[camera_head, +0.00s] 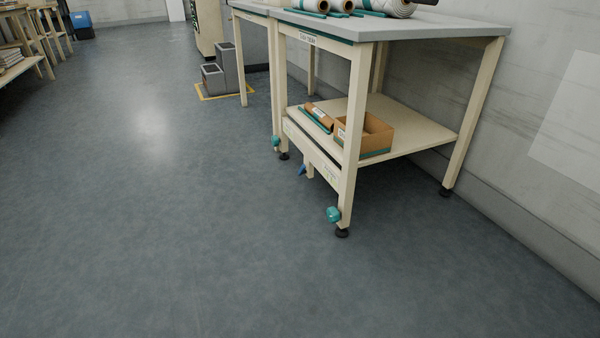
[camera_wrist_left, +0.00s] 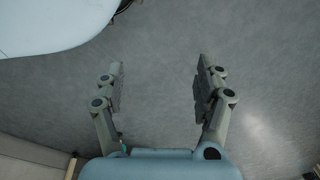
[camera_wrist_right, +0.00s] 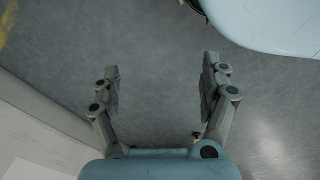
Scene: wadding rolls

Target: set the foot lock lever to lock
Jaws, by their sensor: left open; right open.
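A cream workbench (camera_head: 348,150) stands right of centre in the head view. A small blue lever-like piece (camera_head: 302,170) sticks out below its lower front rail, angled down; its setting is too small to read. Teal knobs show low on the front legs, one on the near leg (camera_head: 334,214) and one on the farther leg (camera_head: 276,142). My left gripper (camera_wrist_left: 160,82) is open and empty over grey floor in the left wrist view. My right gripper (camera_wrist_right: 161,82) is open and empty over floor in the right wrist view. Neither gripper shows in the head view.
A cardboard box (camera_head: 376,134) sits on the bench's lower shelf (camera_head: 425,138). Wrapped rolls (camera_head: 385,7) lie on top. The floor (camera_head: 150,220) in front and left is clear.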

